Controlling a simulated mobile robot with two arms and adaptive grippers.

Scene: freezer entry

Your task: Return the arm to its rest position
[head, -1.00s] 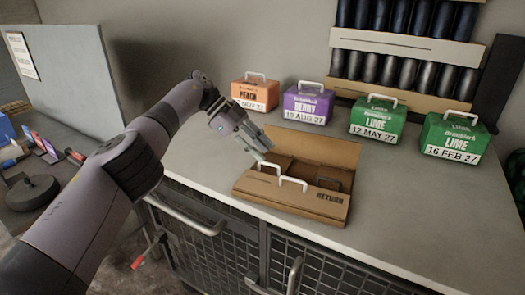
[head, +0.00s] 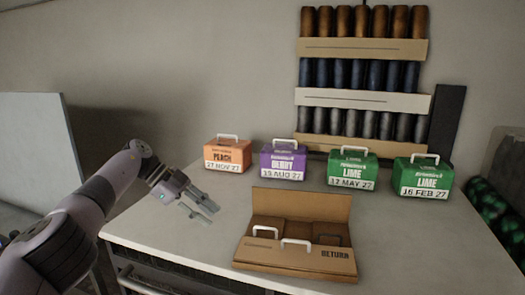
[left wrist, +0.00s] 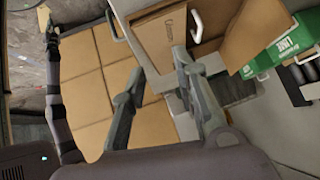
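My left gripper (head: 202,206) is raised above the left part of the counter. Its two fingers are apart with nothing between them, and the left wrist view (left wrist: 155,85) also shows the gap empty. The gripper is to the left of the brown RETURN carton (head: 295,258) and clear of it. The carton's lid is up and white handles show at it; what lies deep inside is hard to make out. An arm that seems to be my right one shows at the left of the left wrist view; its gripper (left wrist: 45,20) is too small to read.
Boxes with white handles stand along the back of the counter (head: 430,240): orange PEACH (head: 227,156), purple BERRY (head: 284,162), green LIME (head: 352,171) and another green LIME (head: 422,178). A rack (head: 362,80) stands behind. A grey panel (head: 35,150) is at left.

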